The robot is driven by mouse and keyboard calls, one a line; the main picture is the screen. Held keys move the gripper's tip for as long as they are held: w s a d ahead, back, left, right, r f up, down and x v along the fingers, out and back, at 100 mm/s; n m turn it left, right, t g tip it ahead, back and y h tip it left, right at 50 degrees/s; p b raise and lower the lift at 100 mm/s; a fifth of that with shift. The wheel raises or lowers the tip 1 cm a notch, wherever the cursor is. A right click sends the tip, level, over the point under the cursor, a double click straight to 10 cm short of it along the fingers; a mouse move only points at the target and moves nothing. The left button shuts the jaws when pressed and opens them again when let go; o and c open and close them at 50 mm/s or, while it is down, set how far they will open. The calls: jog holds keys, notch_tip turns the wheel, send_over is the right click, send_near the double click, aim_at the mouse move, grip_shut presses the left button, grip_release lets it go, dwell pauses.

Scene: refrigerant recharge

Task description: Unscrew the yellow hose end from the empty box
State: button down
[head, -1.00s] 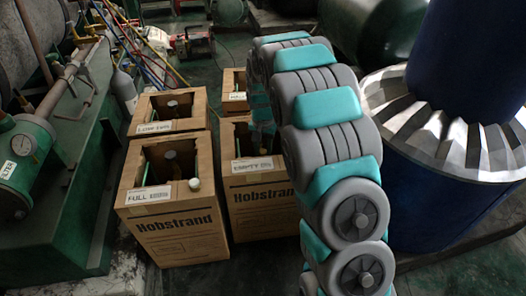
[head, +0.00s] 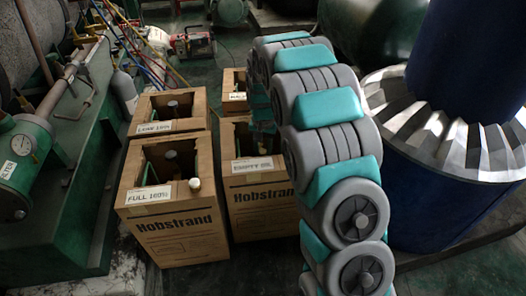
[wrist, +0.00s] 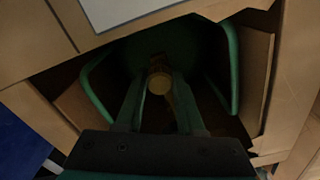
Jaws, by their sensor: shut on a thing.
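The empty box (head: 262,195) is a brown Hobstrand carton with an open top and an "EMPTY" label, partly behind my arm in the head view. In the wrist view I look down into a carton, with its cardboard wall (wrist: 255,75) at the right and a green cylinder with a guard inside. My gripper (wrist: 160,88) reaches into the opening, its two fingers on either side of a round, dull yellow fitting, the yellow hose end (wrist: 160,82), and shut on it. The fitting sits over the cylinder's middle. The view is dark, and its thread and hose are hidden.
The full box (head: 175,230) stands left of the empty box, with a white cap on its rim. Green machinery (head: 60,190) is at the left, a large blue motor (head: 440,200) at the right.

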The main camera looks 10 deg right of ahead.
jog(key=n, duration=0.3)
jog(key=n, duration=0.3)
jog(key=shift+n, duration=0.4)
